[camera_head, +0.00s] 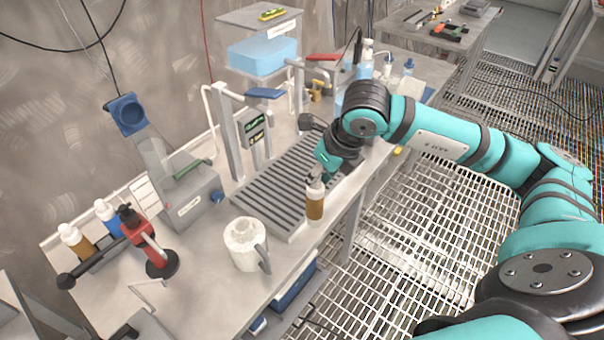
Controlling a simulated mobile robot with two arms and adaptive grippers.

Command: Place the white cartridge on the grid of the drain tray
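The drain tray (249,203) lies on the steel bench, its dark slatted grid (281,180) facing up. My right gripper (319,173) reaches in from the right and points down at the tray's right edge. Its fingers are small and partly hidden by its own body, so I cannot tell whether they are open or shut. An amber bottle with a pale top (315,203) stands upright just below the fingertips; I cannot tell whether they touch it. I cannot make out a white cartridge for certain. My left gripper is not in view.
A white jug (243,246) stands in front of the tray. A red-handled tool on a black base (150,247) and a grey box (187,205) are on the left. Bottles (365,62) stand behind my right arm. The bench's front edge is close to the amber bottle.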

